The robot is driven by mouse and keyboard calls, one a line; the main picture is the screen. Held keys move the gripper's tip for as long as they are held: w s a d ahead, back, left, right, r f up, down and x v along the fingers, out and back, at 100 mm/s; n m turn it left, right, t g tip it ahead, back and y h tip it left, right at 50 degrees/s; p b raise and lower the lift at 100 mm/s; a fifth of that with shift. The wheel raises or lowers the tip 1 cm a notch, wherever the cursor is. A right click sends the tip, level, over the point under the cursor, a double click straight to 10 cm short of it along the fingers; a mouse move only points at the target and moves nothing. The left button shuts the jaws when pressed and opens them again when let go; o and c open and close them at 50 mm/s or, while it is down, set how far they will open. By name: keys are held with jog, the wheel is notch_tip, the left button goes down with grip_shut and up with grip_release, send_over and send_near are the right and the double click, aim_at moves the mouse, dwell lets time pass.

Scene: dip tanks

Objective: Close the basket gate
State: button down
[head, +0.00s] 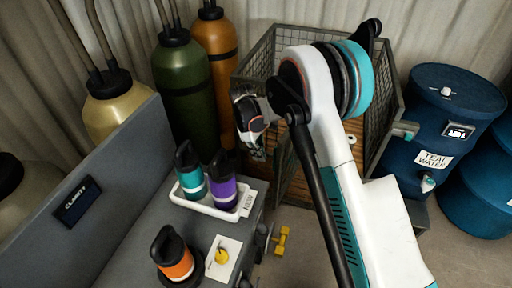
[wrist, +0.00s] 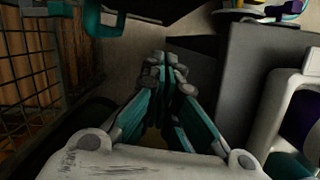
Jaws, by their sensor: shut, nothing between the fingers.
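The wire-mesh basket (head: 384,147) stands at the back centre, with brown wooden slats inside. My arm covers much of its front. A teal catch (head: 405,130) sits on its right front side. In the wrist view a dark mesh panel (wrist: 30,85) stands on the left with brown wood behind it, and a teal bracket (wrist: 104,22) is at the top. I cannot tell which mesh panel is the gate or how far open it stands. My gripper (head: 258,153) is shut and empty, at the basket's left front; its closed fingers show in the wrist view (wrist: 165,68).
A grey bench (head: 150,213) at left holds a white tray (head: 208,208) with teal and purple bottles, plus an orange bottle (head: 173,255). Gas cylinders (head: 188,85) stand behind it. Blue drums (head: 425,125) stand at right. A yellow dumbbell-shaped part (head: 282,241) is beside the bench.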

aim_at(287, 151)
jog(key=d, duration=0.1)
jog(key=s+d, duration=0.1)
jog(key=d+f+b, duration=0.1)
jog(key=d, duration=0.1)
jog(key=shift+s, duration=0.4)
